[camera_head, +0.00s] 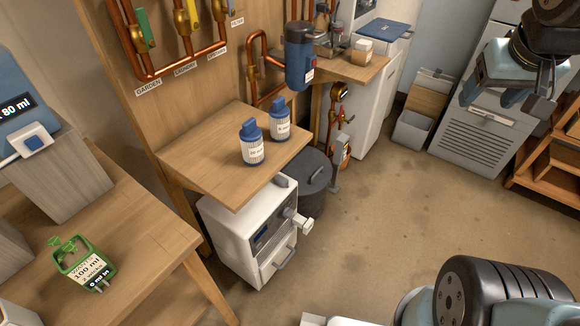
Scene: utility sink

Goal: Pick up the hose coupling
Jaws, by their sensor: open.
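I cannot make out a hose coupling with certainty in this view. Copper pipes (190,63) with brass valves run along the wooden wall panel, and a small orange and brass fitting group (339,120) hangs beside the right-hand shelf. My gripper (500,91) is at the upper right, in the air in front of a grey cabinet, with its fingers apart and nothing seen between them. It is well away from the shelves.
Two blue-capped bottles (252,144) (280,121) stand on a wooden shelf (202,163). A white machine (245,237) and dark bin (314,178) are below. A green-framed container (85,264) sits on the left table. The middle floor is clear. A wooden rack is at right.

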